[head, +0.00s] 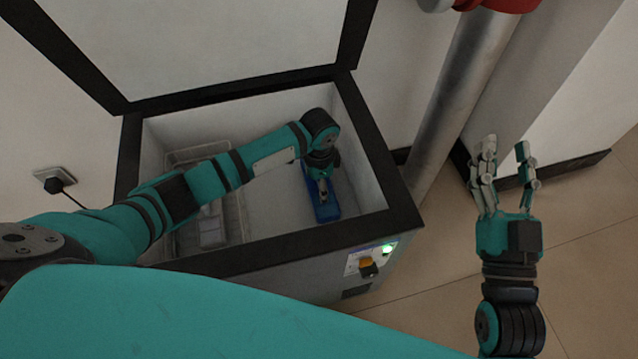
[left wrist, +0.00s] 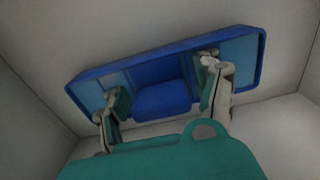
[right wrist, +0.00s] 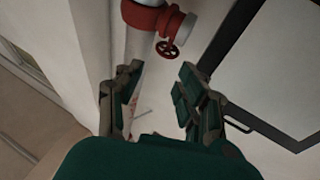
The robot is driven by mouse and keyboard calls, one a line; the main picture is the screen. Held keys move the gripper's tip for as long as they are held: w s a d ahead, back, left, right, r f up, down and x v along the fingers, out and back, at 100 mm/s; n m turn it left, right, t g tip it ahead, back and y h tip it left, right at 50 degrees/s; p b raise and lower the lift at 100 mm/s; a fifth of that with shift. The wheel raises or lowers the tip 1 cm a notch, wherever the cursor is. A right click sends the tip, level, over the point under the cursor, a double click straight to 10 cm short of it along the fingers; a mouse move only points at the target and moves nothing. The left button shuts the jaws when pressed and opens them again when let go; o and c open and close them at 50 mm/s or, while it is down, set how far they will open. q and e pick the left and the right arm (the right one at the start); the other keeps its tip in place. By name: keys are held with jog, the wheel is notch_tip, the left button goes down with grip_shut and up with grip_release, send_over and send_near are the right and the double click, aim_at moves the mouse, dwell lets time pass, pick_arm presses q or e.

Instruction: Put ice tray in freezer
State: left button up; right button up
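The ice tray (head: 325,212) is blue and lies inside the open chest freezer (head: 408,213), near its right wall. In the left wrist view the tray (left wrist: 90,82) shows a raised blue middle block between lighter blue ends. My left gripper (head: 322,190) reaches down into the freezer over the tray. In the left wrist view its fingers (left wrist: 160,80) are spread on either side of the middle block, with small gaps showing. Fingertip contact with the tray is unclear. My right gripper (head: 506,150) is open and empty, outside the freezer to the right.
A wire basket (head: 240,215) with a pale package (head: 211,228) stands in the freezer's left part. The lid (head: 205,45) is raised at the back. A metal pipe (head: 462,85) with a red valve (right wrist: 168,50) stands to the right. The freezer floor between basket and tray looks clear.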

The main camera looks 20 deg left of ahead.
pick_arm(q)
jog(key=shift+r, duration=0.3)
notch_tip(320, 180, up, 5)
jog(key=shift+r+p, duration=0.2)
jog(key=shift+p, duration=1.05)
notch_tip(320, 180, up, 6)
jog(key=shift+f+p, duration=0.1)
jog(key=shift+p, duration=0.95)
jog(key=shift+r, duration=0.25)
pick_arm(e)
jog(key=s+d+f+g+h, duration=0.2)
jog(key=f+g, duration=0.4)
jog(key=f, duration=0.3)
jog(key=s+d+f+g+h, duration=0.1)
jog(key=s+f+g, duration=0.3)
jog(key=f, duration=0.5)
jog(key=shift+d+m+g+h, duration=0.35)
jog(key=shift+d+g, duration=0.25)
jog(key=shift+g, duration=0.5)
pick_arm(q)
jog(key=shift+r, duration=0.1)
